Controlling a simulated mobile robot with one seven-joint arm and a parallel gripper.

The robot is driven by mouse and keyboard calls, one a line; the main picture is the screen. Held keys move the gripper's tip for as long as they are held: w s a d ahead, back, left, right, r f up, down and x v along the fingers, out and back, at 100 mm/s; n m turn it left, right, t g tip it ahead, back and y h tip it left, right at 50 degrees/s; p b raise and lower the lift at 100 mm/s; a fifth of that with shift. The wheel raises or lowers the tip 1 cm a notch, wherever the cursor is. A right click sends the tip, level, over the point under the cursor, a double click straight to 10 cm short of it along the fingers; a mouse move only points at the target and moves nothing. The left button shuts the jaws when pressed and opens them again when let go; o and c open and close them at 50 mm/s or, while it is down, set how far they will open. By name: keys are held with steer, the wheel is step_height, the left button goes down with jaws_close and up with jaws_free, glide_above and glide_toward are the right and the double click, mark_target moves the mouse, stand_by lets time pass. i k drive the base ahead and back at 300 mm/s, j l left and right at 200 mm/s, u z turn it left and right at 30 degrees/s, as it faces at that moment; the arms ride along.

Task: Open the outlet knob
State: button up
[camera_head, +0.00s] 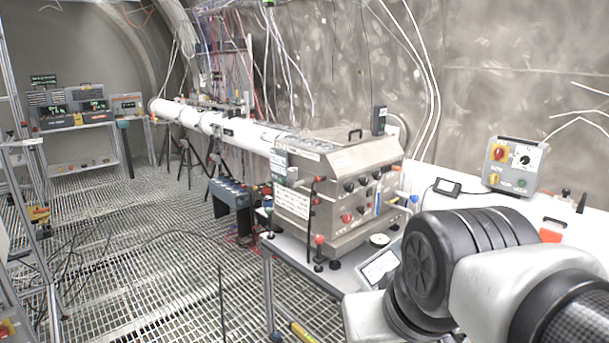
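A steel box-shaped machine (345,165) stands on a table in the middle of the view. Its front panel carries several black and red knobs, one of them a red knob (346,218) low on the panel. A red-topped valve knob (319,240) stands at its near left corner. I cannot tell which of these is the outlet knob, and labels are too small to read. My arm fills the lower right and covers part of the table to the right of the machine. My gripper is not in view.
A grey control box (517,166) with red, yellow and black knobs stands on the white bench at right. A tablet-like panel (381,265) lies in front of the machine. A white pipe (213,123) runs back left on tripods. The grated floor at left has loose cables.

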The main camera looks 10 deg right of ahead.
mark_target(363, 180)
steer(key=z, duration=0.2)
steer(key=i+j+z, duration=0.1)
steer(key=i+z, duration=0.2)
steer(key=i, duration=0.15)
steer(key=i+j+z, duration=0.2)
steer(key=i+z, duration=0.15)
steer(key=i+j+z, duration=0.3)
steer(key=i, duration=0.2)
